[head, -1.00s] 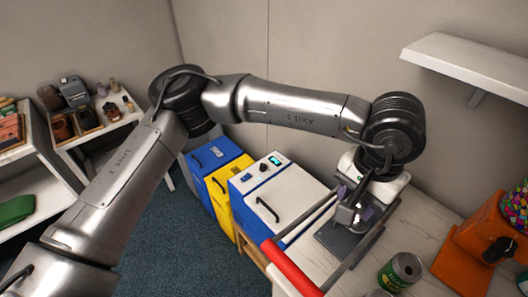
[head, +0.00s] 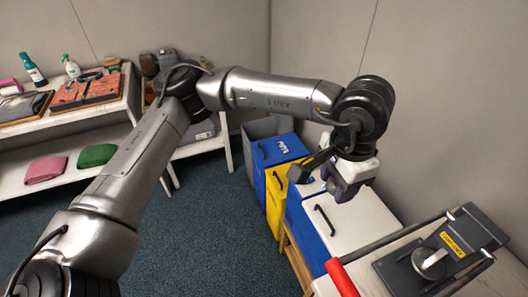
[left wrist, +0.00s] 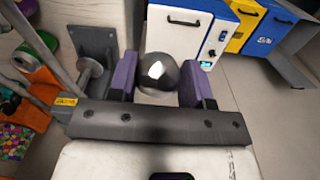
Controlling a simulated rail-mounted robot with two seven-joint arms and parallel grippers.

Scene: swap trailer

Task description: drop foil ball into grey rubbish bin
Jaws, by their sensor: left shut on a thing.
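The foil ball (left wrist: 160,74), round and shiny grey, is held between the purple fingers of my left gripper (left wrist: 161,84) in the left wrist view. In the head view my left gripper (head: 345,192) hangs over the white-topped cooler-like box; I cannot make out the ball there. The grey rubbish bin (head: 263,127) stands at the far end of the bin row, beside the blue bin, left of and beyond the gripper. A grey bin side also shows at the right of the left wrist view (left wrist: 295,64). My right gripper is not in view.
A blue bin (head: 272,152) and a yellow bin (head: 277,185) stand between the grey bin and the white-topped box (head: 352,222). A grey press with a red-handled lever (head: 341,279) is at the lower right. Shelves (head: 75,115) stand left; the carpet between is clear.

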